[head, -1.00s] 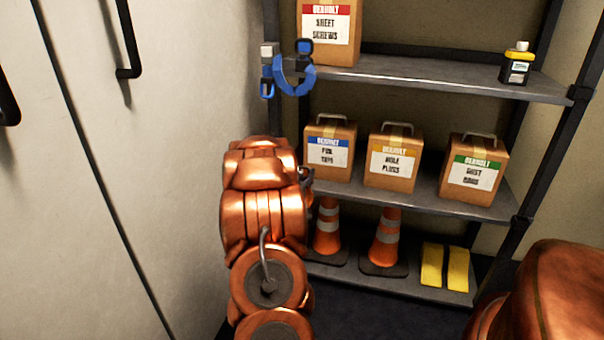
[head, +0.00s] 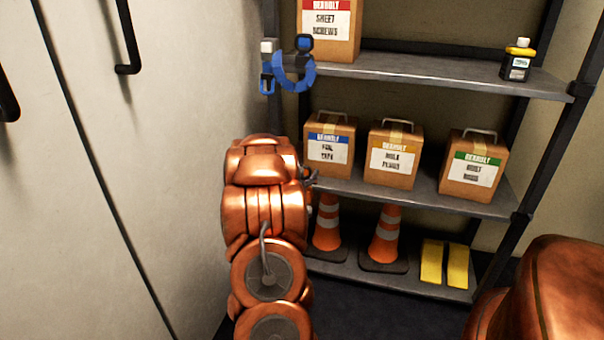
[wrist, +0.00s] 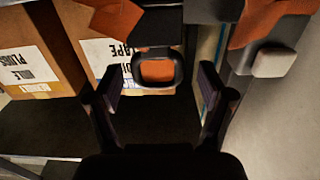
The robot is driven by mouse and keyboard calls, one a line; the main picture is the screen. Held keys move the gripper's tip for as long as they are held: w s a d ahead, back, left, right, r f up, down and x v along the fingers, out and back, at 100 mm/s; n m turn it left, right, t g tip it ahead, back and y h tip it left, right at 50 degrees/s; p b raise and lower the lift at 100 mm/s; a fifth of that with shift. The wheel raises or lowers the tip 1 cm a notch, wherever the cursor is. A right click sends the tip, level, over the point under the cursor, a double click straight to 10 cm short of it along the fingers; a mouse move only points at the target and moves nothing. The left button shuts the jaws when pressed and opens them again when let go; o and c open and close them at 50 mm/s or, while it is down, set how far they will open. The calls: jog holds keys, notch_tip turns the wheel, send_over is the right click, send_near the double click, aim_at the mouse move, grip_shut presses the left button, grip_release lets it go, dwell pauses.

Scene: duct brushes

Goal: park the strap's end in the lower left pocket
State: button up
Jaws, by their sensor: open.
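My gripper (wrist: 160,80) is open in the wrist view, its two dark fingers apart. A dark rounded loop (wrist: 157,87), which may be the strap's end, lies between and just beyond the fingertips. I see no contact with either finger. In the head view my copper arm hides most of the gripper; only small grey parts (head: 311,178) show at its right edge. I cannot make out the strap's full run or any pocket.
A metal shelf (head: 440,75) holds several cardboard boxes, including the blue-labelled one (head: 330,172) near my gripper. Orange cones (head: 388,235) and yellow blocks (head: 432,262) stand on the lowest level. A pale cabinet (head: 170,120) closes off the left. Orange flaps (wrist: 105,16) edge the wrist view.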

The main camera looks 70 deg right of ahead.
jog(key=shift+a, duration=0.1)
jog(key=a, duration=0.7)
jog(key=shift+s+a, duration=0.15)
jog(key=shift+s, duration=0.25)
jog(key=shift+s, duration=0.1)
dwell(0.6)
